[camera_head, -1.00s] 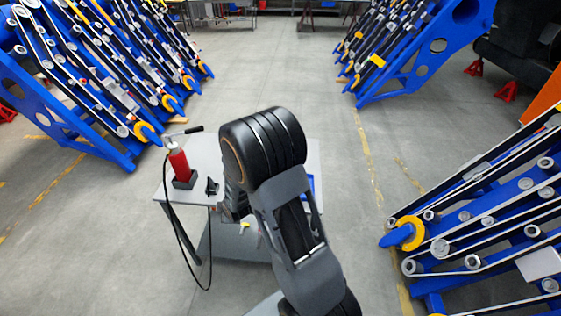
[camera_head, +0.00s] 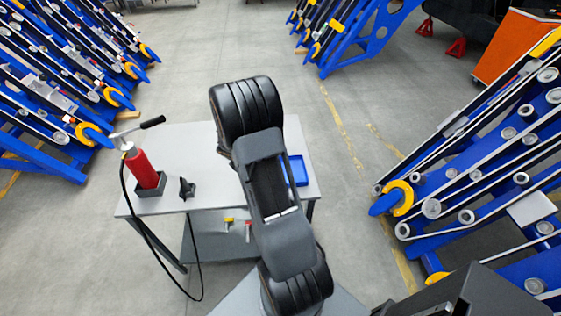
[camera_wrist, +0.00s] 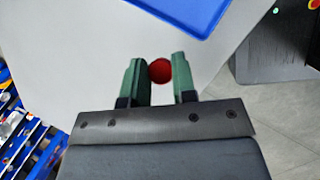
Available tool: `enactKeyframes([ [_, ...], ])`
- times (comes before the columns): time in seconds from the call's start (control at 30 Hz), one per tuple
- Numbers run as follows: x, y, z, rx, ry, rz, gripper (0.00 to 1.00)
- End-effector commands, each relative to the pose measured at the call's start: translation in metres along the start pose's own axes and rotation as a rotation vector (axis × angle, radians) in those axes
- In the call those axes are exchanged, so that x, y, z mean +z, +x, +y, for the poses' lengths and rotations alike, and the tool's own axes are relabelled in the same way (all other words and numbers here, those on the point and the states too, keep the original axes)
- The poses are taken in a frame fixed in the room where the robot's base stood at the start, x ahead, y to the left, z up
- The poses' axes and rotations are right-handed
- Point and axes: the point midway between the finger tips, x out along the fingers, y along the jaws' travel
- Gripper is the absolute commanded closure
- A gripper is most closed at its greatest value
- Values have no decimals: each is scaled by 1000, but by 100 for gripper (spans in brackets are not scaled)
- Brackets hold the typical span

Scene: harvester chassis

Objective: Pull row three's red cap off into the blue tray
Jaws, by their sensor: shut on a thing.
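My gripper (camera_wrist: 159,64) shows in the wrist view with its two green fingers closed about a round red cap (camera_wrist: 160,71). The cap is held between the fingers, over the light grey table top. The blue tray (camera_wrist: 190,12) lies beyond the fingertips at the top of the wrist view, partly cut off by the frame. In the head view the blue tray (camera_head: 300,170) shows at the right side of the table, partly hidden by my arm. My gripper and the cap are hidden behind my arm there.
The grey table (camera_head: 190,140) holds a red hand pump (camera_head: 142,169) with a black hose and a small black part (camera_head: 187,188). A lower shelf (camera_head: 215,238) carries small tools. Blue harvester row units (camera_head: 480,190) stand at right and left. Open floor lies behind the table.

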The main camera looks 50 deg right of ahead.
Motion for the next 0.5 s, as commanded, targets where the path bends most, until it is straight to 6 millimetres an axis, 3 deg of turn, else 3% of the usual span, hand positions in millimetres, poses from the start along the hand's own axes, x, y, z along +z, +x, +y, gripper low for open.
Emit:
enactKeyframes([
  [0.03,19,17,-7,-27,-19,-47,96],
  [0.2,74,35,-22,-93,-82,-167,96],
  [0.33,101,40,-30,-121,-104,-217,96],
  [0.5,115,43,-35,-139,-116,-244,96],
])
